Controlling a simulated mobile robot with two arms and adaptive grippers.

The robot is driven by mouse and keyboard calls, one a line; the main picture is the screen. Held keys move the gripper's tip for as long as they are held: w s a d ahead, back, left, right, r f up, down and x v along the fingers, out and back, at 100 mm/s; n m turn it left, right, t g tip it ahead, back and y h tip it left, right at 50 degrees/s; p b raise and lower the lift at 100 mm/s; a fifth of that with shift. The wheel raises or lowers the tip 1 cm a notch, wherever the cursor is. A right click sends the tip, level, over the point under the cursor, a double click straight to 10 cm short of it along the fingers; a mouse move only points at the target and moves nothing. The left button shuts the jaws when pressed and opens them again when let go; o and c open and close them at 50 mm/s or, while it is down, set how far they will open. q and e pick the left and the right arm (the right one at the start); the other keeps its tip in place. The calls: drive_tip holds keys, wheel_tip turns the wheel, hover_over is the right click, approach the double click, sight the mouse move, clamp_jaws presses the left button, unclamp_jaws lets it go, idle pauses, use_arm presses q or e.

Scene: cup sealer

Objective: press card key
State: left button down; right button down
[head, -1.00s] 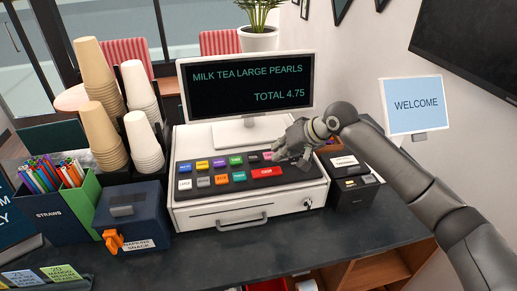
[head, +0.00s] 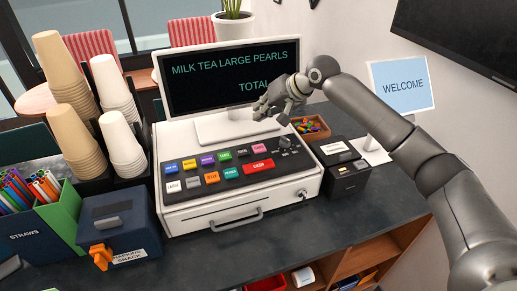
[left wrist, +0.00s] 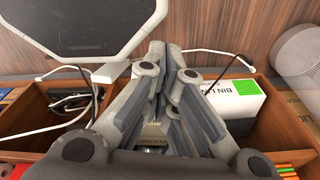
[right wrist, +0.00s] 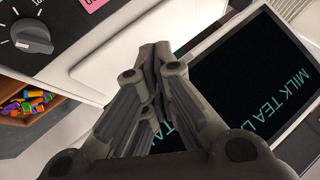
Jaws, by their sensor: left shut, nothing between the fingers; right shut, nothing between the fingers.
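The register's keypad (head: 216,172) has two rows of coloured keys, including a wide red CASH key (head: 258,166). A pink key (head: 271,152) and a black key are in the back row near the right end. The small labels are too blurred to tell which is the card key. My right gripper (head: 264,109) is shut and empty, raised above the register in front of the screen and clear of the keys. In the right wrist view its fingers (right wrist: 155,55) are together, with a dark knob (right wrist: 31,36) at the left. My left gripper (left wrist: 168,60) is shut and empty, outside the head view.
The screen (head: 235,75) reads MILK TEA LARGE PEARLS. A black card terminal (head: 346,180) stands right of the register, beside a small tray (head: 310,128). Stacked cups (head: 75,140) and a blue napkin box (head: 118,222) are at the left. My left gripper is over wooden compartments holding a bin-liner box (left wrist: 235,98).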

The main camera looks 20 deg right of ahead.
drive_tip(key=b, duration=0.6)
hover_over(261, 146)
wheel_tip(261, 146, down, 6)
drive_tip(key=shift+w+r, duration=0.1)
drive_tip(key=shift+r, duration=0.05)
drive_tip(key=shift+f+b, duration=0.3)
drive_tip(key=shift+b, duration=0.1)
drive_tip(key=shift+f, duration=0.95)
drive_tip(key=shift+f, duration=0.15)
drive_tip(key=shift+f+p, duration=0.15)
drive_tip(key=shift+p, duration=0.15)
drive_tip(key=shift+f, duration=0.15)
